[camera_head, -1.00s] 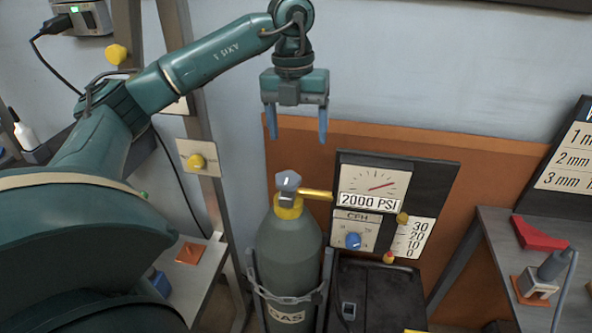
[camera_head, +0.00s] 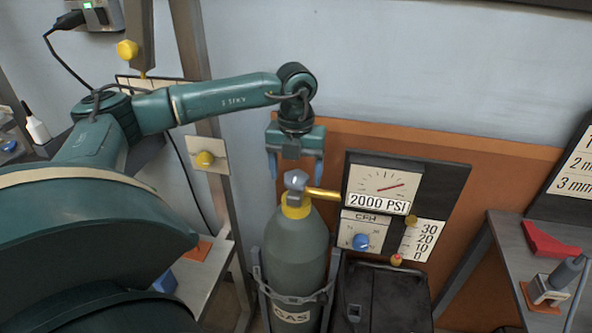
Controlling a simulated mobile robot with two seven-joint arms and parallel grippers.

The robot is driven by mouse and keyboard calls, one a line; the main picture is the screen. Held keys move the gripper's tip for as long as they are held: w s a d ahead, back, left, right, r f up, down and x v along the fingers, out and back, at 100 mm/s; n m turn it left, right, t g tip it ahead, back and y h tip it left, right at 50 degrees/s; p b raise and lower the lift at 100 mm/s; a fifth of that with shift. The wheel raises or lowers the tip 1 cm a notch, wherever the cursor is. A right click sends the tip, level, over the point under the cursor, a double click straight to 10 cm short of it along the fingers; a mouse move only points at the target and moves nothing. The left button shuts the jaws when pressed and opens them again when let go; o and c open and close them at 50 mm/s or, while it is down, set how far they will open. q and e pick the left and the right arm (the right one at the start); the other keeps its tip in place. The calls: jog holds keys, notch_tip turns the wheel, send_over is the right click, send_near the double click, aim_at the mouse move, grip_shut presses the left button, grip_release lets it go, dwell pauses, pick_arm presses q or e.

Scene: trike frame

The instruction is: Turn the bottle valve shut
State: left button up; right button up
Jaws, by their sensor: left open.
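The grey-green gas bottle (camera_head: 296,245) stands upright, with a yellow collar (camera_head: 296,206) at its neck. The grey bottle valve (camera_head: 296,180) sits on top, with a brass pipe (camera_head: 325,193) running right to the gauge panel. My left gripper (camera_head: 296,180) is open and points down, its two blue fingers on either side of the valve, near its height. I cannot tell whether they touch it. The gauge (camera_head: 385,185) reads 2000 PSI on its label. My right gripper is not in view.
The black gauge panel (camera_head: 440,190) with a blue CFH knob (camera_head: 361,242) stands close to the right of the bottle. A chained rack (camera_head: 258,285) holds the bottle. A grey table (camera_head: 500,235) with a red block (camera_head: 548,240) is at the right. A metal post (camera_head: 215,150) stands left.

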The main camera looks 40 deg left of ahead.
pick_arm(q)
jog(key=shift+f, duration=0.1)
jog(key=shift+c, duration=0.4)
jog(key=c, duration=0.9)
